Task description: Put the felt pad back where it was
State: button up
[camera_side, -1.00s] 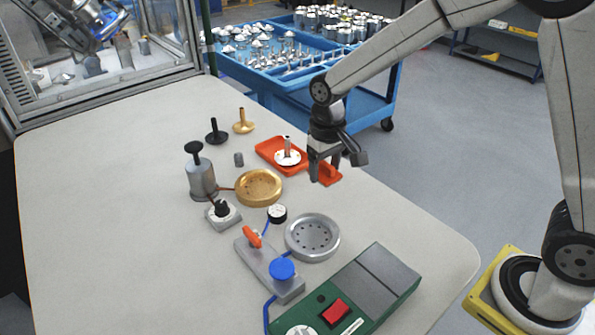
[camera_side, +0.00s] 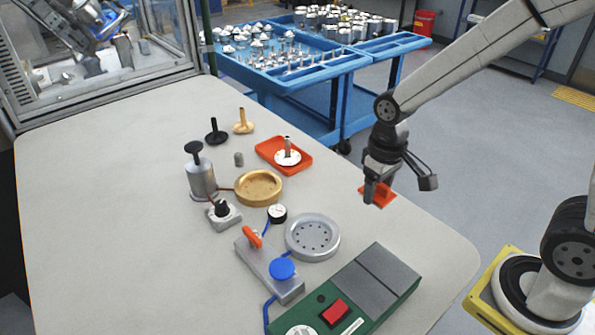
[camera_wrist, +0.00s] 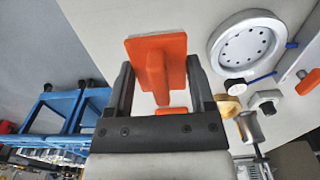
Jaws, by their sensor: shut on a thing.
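My gripper (camera_side: 376,198) is shut on an orange square plate (camera_side: 387,189) with a raised grip in its middle. The wrist view shows the plate (camera_wrist: 179,50) between and beyond the fingertips. It is held above the table near its right edge. An orange tray (camera_side: 263,144) lies at the back of the table, left of my gripper. A white disc (camera_side: 288,161) with an upright metallic stem stands in the tray. I cannot tell by sight which of these pieces is felt.
A gold dish (camera_side: 258,190), a silver perforated dish (camera_side: 312,240), a grey pump bottle (camera_side: 200,180) and a green control box (camera_side: 362,290) stand on the table. Black (camera_side: 215,136) and gold (camera_side: 243,126) stemmed pieces stand behind. The table's right side is bare.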

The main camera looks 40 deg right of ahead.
send_over(370, 224)
jog(key=shift+f, duration=2.15)
jog(key=shift+f, duration=0.1)
jog(key=shift+f, duration=1.7)
jog(key=shift+f, duration=0.1)
jog(key=o, duration=1.2)
jog(key=shift+c, duration=0.2)
jog(key=shift+r, duration=6.15)
